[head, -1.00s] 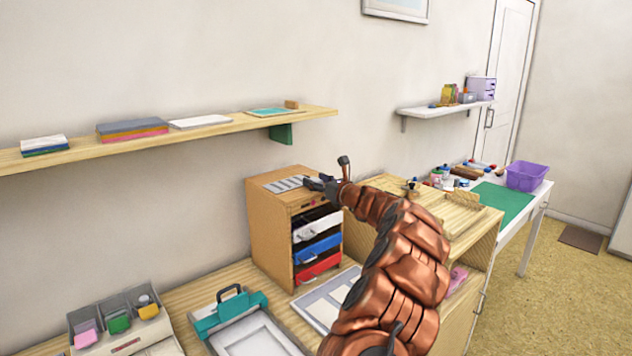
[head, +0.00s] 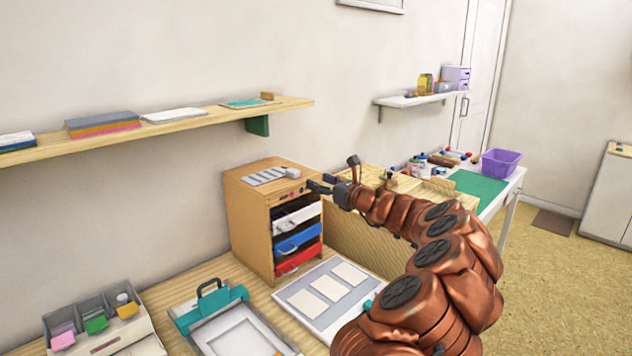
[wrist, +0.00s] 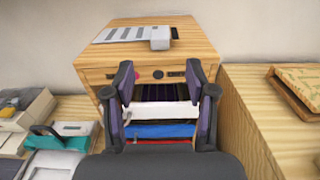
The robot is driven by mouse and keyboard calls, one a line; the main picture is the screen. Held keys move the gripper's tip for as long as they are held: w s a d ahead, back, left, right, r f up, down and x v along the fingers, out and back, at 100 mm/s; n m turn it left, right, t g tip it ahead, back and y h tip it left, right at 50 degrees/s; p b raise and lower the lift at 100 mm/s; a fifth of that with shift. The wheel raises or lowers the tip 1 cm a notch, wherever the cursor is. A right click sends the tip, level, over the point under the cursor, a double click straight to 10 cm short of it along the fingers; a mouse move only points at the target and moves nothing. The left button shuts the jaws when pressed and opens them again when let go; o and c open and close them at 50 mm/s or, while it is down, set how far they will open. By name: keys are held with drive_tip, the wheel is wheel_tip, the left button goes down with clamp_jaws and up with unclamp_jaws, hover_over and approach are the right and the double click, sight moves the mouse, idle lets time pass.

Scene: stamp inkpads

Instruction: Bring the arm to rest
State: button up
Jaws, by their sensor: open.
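My gripper (head: 324,184) is open and empty in the head view, in the air just right of the upper part of a wooden drawer cabinet (head: 247,222). In the wrist view the two dark fingers of my gripper (wrist: 163,85) stand apart, with the front of the cabinet (wrist: 150,45) beyond them. The cabinet has a white drawer (head: 297,218), a blue drawer (head: 298,241) and a red drawer (head: 299,260). A grey slotted plate (head: 268,176) lies on its top.
A teal-clamped press (head: 208,305), a board with pale cards (head: 305,300) and a tray of colored pads (head: 60,325) stand on the wooden table. A shelf (head: 180,130) is on the wall above. A white table (head: 515,180) bears a purple basket (head: 501,161).

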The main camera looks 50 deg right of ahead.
idle(0.6)
